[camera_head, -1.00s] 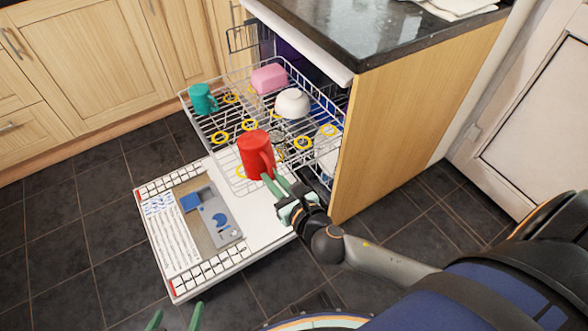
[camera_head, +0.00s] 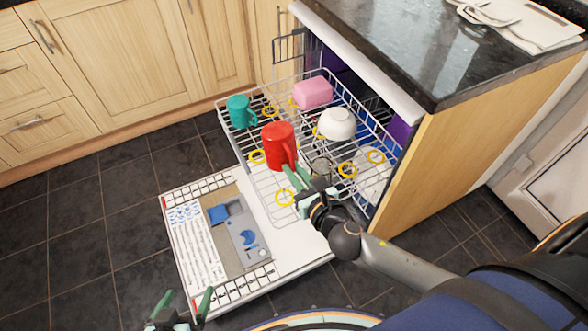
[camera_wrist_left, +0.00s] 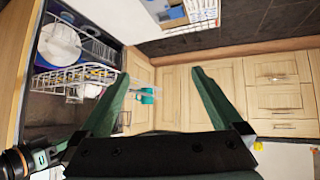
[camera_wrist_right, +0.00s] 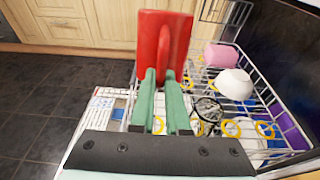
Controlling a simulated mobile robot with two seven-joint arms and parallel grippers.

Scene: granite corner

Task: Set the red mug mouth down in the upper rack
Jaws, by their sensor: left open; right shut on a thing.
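The red mug (camera_head: 279,145) is over the front part of the upper rack (camera_head: 268,196), looking upright with its closed base up and mouth down. Whether its rim touches the wires cannot be told. My right gripper (camera_head: 294,176) is shut on its handle from the near side. In the right wrist view the red mug (camera_wrist_right: 163,40) rises beyond the green fingertips (camera_wrist_right: 162,80), handle between them. Its mouth is hidden. My left gripper (camera_head: 184,303) is open and empty, low near the bottom edge of the head view; its spread fingers (camera_wrist_left: 150,85) show in the left wrist view.
In the rack stand a teal mug (camera_head: 240,112) at left, a pink container (camera_head: 313,94) at the back and a white bowl (camera_head: 336,124) at right. Several yellow rings (camera_head: 347,170) mark the wires. The open dishwasher door (camera_head: 290,256) lies below; the counter (camera_head: 400,50) overhangs at right.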

